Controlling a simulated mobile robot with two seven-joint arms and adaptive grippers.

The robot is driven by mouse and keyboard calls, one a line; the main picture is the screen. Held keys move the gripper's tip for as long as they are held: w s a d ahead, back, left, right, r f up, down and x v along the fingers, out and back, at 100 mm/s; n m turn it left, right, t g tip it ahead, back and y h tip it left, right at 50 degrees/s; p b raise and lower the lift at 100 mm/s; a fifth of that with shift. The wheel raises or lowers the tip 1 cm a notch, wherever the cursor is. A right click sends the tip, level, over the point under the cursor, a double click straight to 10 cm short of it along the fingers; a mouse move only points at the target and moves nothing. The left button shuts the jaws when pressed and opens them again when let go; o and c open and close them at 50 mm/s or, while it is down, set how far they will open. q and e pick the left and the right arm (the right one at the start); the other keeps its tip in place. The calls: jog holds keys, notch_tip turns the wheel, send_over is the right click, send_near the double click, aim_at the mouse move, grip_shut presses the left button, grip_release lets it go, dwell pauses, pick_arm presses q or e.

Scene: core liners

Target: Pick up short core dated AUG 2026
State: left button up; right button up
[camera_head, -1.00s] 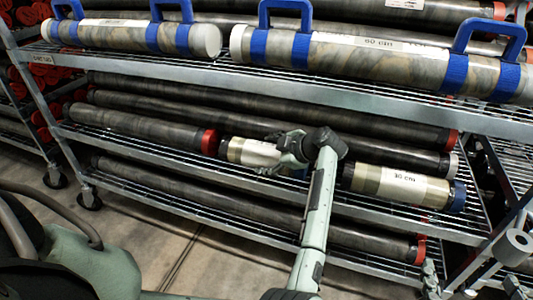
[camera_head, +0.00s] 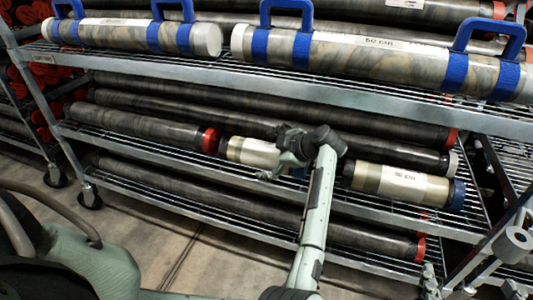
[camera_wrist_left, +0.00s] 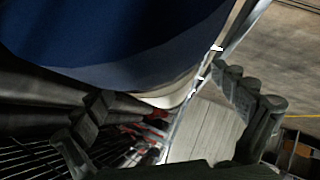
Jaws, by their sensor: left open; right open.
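Two short cores lie on the middle shelf. The left one (camera_head: 250,151) has a white label and a pale end. The right one (camera_head: 398,185) has a white label reading like "30 cm" and a blue end cap. No date is legible. My left gripper (camera_head: 281,160) is open at the right part of the left short core and hides some of it. In the left wrist view, the open fingers of my left gripper (camera_wrist_left: 165,125) stand below a large blue cap (camera_wrist_left: 110,35); contact cannot be told. My right gripper (camera_head: 470,290) is open at the bottom right edge, away from both cores.
Long dark cores, such as one with a red cap (camera_head: 145,127), lie beside and behind the short ones. The upper shelf (camera_head: 330,87) holds large cores with blue handles, including one labelled "50 cm" (camera_head: 375,62). Its metal edge overhangs the middle shelf. Bare floor (camera_head: 230,245) shows in front.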

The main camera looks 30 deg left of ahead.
pick_arm(q)
jog(key=v, duration=1.2)
jog(key=shift+a, duration=0.1)
